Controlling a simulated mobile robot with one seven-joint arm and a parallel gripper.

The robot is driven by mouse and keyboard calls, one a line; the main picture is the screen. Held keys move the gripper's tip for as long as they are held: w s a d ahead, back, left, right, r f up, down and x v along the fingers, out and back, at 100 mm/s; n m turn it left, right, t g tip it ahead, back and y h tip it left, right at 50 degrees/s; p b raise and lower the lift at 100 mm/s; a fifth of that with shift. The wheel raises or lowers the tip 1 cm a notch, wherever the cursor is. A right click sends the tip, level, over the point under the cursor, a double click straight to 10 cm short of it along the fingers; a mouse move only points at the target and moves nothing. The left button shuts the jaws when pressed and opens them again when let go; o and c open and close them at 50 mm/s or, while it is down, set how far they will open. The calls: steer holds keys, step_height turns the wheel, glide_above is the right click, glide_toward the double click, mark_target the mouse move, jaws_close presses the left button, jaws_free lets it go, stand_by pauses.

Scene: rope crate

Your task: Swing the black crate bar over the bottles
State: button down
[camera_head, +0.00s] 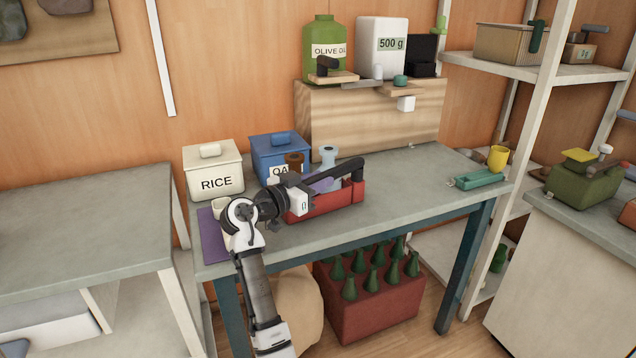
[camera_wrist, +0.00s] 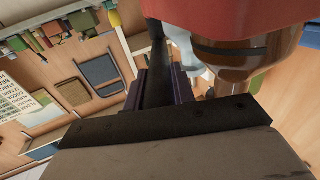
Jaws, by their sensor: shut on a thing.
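The red crate (camera_head: 340,205) stands on the grey workbench, and its red side shows at the top of the wrist view (camera_wrist: 235,14). Its black bar (camera_head: 340,172) runs from the crate's right end towards my gripper at the left. A brown bottle (camera_head: 294,159) and a pale blue bottle (camera_head: 328,155) rise behind the bar. In the wrist view the brown bottle (camera_wrist: 235,62) lies beside the bar (camera_wrist: 156,75). My gripper (camera_head: 288,184) is shut on the bar, which sits between its fingers (camera_wrist: 160,88). The arm hides the crate's left end.
Rice (camera_head: 215,178) and blue (camera_head: 278,150) canisters stand behind the crate at the left. A wooden riser (camera_head: 365,120) stands behind it. A green tray (camera_head: 480,180) and yellow cup (camera_head: 498,158) are at the right. The bench right of the crate is clear.

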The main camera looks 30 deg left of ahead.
steer(key=c, duration=1.2)
jaws_free()
steer(key=shift+f, duration=0.1)
steer(key=shift+o, duration=0.2)
step_height(320, 180, up, 20)
